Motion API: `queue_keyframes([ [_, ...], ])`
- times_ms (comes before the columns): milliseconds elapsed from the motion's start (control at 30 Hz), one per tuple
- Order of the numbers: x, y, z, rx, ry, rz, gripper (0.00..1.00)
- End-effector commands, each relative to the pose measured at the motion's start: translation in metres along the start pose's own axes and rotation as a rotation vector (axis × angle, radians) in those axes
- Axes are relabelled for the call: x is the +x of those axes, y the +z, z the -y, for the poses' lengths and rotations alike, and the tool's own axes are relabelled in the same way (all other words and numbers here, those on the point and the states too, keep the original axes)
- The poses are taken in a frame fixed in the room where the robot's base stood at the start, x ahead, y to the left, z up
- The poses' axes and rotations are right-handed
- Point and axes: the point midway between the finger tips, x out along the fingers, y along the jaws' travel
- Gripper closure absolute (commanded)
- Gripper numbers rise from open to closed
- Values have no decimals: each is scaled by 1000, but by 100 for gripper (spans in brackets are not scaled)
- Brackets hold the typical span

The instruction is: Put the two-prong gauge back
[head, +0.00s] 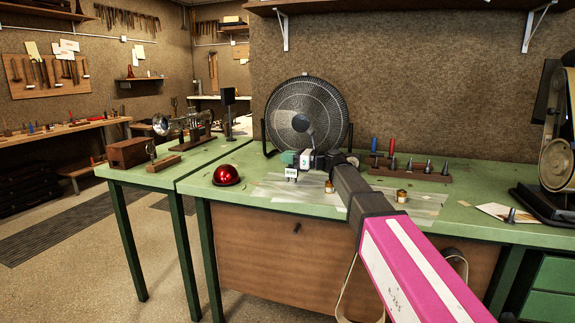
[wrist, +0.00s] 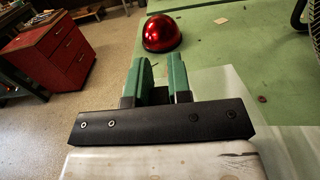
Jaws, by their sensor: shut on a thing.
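My gripper (head: 291,159) is above the left part of the green bench, its green finger pads close together. They also show in the wrist view (wrist: 162,80), with a narrow gap between them. In the head view a small white labelled block with dark prongs below, which looks like the two-prong gauge (head: 291,173), is just under the fingertips. My gripper is shut on it. In the wrist view the gauge is hidden behind the fingers and the dark bracket. I cannot tell whether the prongs touch the bench.
A red dome (head: 226,175) sits left of my gripper, also in the wrist view (wrist: 161,34). A black fan (head: 307,117) stands behind. A wooden rack (head: 408,172) with several tools is to the right, near small jars (head: 402,196). A sander (head: 556,150) stands far right.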

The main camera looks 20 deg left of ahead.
Motion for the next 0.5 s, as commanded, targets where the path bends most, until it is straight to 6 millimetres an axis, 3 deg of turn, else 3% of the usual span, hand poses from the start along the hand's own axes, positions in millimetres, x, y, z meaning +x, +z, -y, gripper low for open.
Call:
queue_keyframes([
  [200, 0, -25, 0, 0, 0, -1, 100],
  [500, 0, -26, 0, 0, 0, 0, 100],
])
